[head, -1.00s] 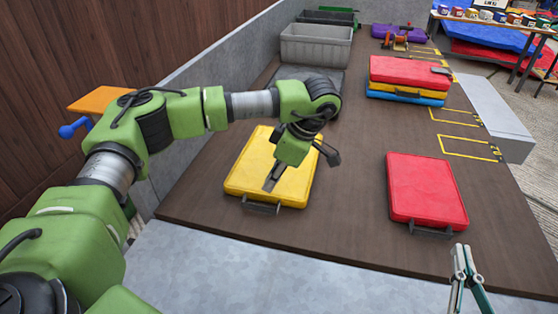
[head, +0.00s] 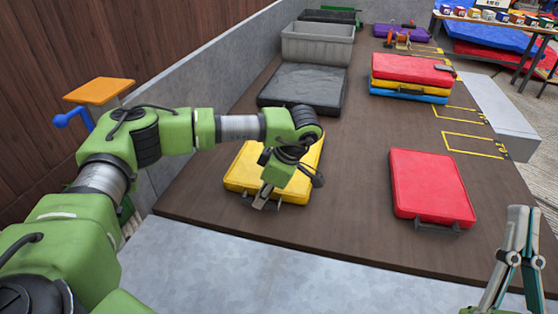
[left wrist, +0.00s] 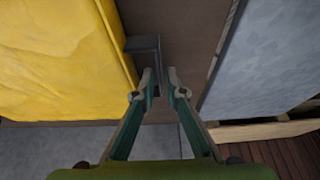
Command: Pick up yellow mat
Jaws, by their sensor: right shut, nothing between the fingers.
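The yellow mat (head: 243,168) lies flat on the brown deck, with a dark handle on its near edge. My left arm hides part of it. My left gripper (head: 262,198) points down at the mat's near edge, by the handle. In the left wrist view, the yellow mat (left wrist: 65,60) fills the left side and its dark handle (left wrist: 143,45) sticks out beside the fingertips. The fingers of my left gripper (left wrist: 160,76) are apart; whether the handle lies between them is unclear. My right gripper (head: 519,212) is shut and empty at lower right.
A red mat (head: 430,185) lies to the right on the deck. Behind are a black mat (head: 303,87), a grey bin (head: 318,43) and a stack topped by a red mat (head: 411,69). A grey wall (head: 210,110) borders the deck's left side.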

